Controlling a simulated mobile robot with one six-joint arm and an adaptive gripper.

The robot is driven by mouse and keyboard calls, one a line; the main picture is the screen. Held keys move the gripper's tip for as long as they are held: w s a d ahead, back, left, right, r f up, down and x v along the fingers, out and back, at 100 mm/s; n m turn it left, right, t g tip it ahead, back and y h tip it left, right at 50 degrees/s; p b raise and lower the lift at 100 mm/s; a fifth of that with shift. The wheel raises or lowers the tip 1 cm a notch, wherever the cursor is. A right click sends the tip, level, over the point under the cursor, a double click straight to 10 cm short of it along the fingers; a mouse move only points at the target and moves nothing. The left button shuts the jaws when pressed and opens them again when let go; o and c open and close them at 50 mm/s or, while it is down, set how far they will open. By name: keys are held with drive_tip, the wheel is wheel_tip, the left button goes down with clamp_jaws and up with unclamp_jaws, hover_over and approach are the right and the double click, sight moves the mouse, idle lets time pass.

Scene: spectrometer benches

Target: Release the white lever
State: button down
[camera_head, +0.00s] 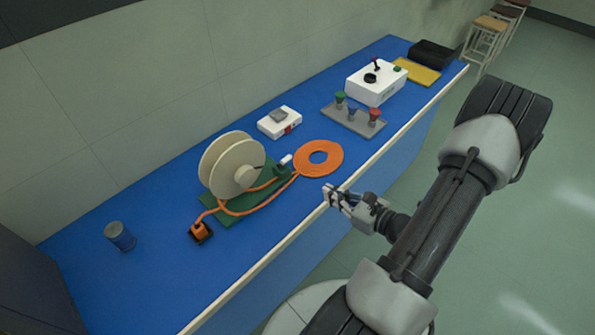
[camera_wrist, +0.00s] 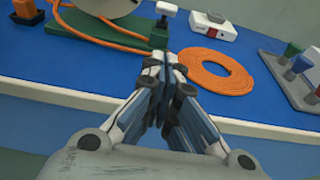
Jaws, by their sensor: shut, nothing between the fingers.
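A small white lever (camera_head: 286,160) stands on the right end of the green base (camera_head: 243,197), beside the cream cable reel. In the wrist view the lever (camera_wrist: 166,9) shows as a white cap on a short post, beyond my fingertips. My gripper (camera_head: 331,197) is shut and empty at the bench's front edge, to the right of and nearer than the lever, apart from it. In the wrist view my gripper (camera_wrist: 167,64) has its fingertips together, just left of the coiled orange cable.
The cream reel (camera_head: 226,166) feeds orange cable to a coil (camera_head: 318,157) and an orange plug (camera_head: 200,231).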

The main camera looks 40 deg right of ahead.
sight(284, 162)
drive_tip(key=b+x, duration=0.2)
drive_tip(key=x, duration=0.7)
drive_tip(key=shift+w+a+f, duration=0.2)
drive_tip(key=shift+w, duration=0.1)
drive_tip(key=w, duration=0.1)
drive_tip(key=w+r, duration=0.1)
drive_tip(key=shift+w+r+b, duration=0.1)
drive_tip(key=shift+w+b, duration=0.15)
drive_tip(key=shift+b, duration=0.15)
drive_tip(key=shift+w+r, duration=0.45)
drive_tip(key=shift+w, duration=0.2)
drive_tip(key=shift+r, duration=0.1)
drive_tip(key=shift+d+r+p, duration=0.1)
drive_tip(key=shift+r+p, duration=0.1)
drive_tip(key=shift+p, duration=0.3)
drive_tip(key=shift+a+g, duration=0.2)
drive_tip(key=shift+g, duration=0.2)
drive_tip(key=shift+w+d+p, duration=0.1)
drive_tip(key=shift+p, duration=0.2)
